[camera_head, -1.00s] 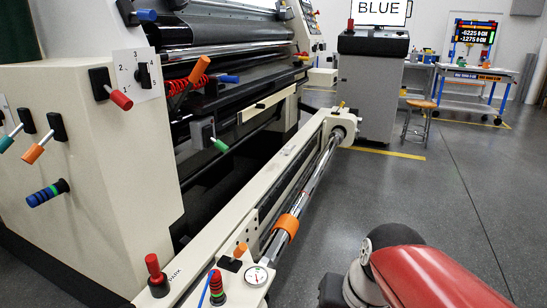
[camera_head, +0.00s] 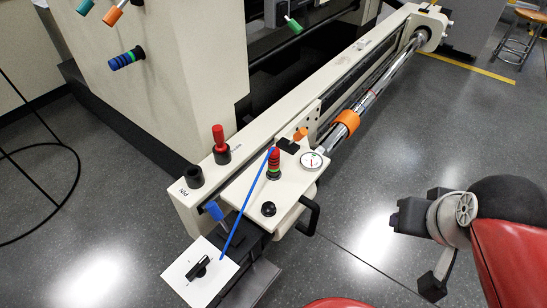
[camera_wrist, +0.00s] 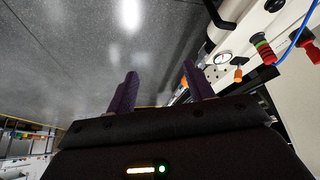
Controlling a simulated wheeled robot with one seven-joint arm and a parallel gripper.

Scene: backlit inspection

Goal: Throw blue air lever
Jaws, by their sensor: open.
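A blue-handled lever (camera_head: 214,210) stands at the near end of the cream machine rail in the head view, on a dark stem beside a thin blue hose (camera_head: 236,230). My gripper (camera_wrist: 159,85) shows its two dark purple fingers spread apart with nothing between them in the wrist view. My red arm is at the right of the head view, over the floor and well apart from the lever. In the wrist view the blue hose shows at the upper right; the blue lever cannot be made out there.
Around the lever are a red-and-green ringed knob (camera_head: 273,163), a red knob (camera_head: 219,142), a gauge (camera_head: 312,160), an empty PIN socket (camera_head: 195,176) and a white plate with a black switch (camera_head: 199,268). A black handle (camera_head: 310,215) juts out.

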